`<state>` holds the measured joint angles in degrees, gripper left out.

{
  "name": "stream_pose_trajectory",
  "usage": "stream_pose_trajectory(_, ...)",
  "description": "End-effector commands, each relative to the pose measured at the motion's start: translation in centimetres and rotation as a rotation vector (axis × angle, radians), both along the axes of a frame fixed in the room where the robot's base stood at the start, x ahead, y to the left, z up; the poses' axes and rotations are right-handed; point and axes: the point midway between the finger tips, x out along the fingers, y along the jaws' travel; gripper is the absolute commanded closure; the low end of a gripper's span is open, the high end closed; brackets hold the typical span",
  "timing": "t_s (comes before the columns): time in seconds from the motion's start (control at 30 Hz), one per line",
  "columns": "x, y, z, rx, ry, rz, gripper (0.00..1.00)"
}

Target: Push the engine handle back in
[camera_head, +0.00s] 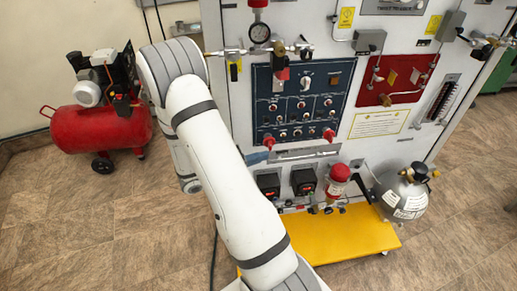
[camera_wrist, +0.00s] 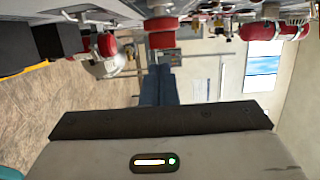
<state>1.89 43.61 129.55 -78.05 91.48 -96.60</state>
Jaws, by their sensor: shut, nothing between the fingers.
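A white trainer cabinet (camera_head: 228,35) carries a dark blue panel (camera_head: 262,95) with switches, gauges and two red knobs at its lower edge, a left one (camera_head: 269,142) and a right one (camera_head: 329,135). I cannot tell which part is the engine handle. In the wrist view, red knobs or handles stick out along the top, one at left (camera_wrist: 105,45), one in the middle (camera_wrist: 160,38) and others at right (camera_wrist: 290,30). My gripper (camera_wrist: 158,70) is shut and empty, its dark fingers close to the middle red part in the picture; contact cannot be told. The head view does not show my gripper.
A red air compressor (camera_head: 100,128) stands on the floor at left. A yellow base plate (camera_head: 345,232) juts from the cabinet's foot, with a silver cylinder (camera_head: 402,195) beside it. Gauges and fittings protrude at the top. Tiled floor is open at lower left and right.

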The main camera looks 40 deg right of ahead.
Motion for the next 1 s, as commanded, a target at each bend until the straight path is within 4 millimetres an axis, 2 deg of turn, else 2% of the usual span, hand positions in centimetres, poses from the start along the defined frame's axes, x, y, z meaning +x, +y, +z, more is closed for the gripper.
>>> stream_pose_trajectory(0.03,-0.3,0.8,0.3,0.000,0.002,0.002,1.00)
stream_pose_trajectory(0.2,0.8,4.6,-0.1,-0.001,-0.001,0.002,1.00)
stream_pose_trajectory(0.43,1.7,8.5,0.0,-0.001,0.000,-0.003,1.00)
stream_pose_trajectory(0.63,1.9,9.8,0.0,-0.001,0.001,-0.006,1.00)
stream_pose_trajectory(1.0,1.9,9.9,0.1,-0.001,0.001,-0.007,1.00)
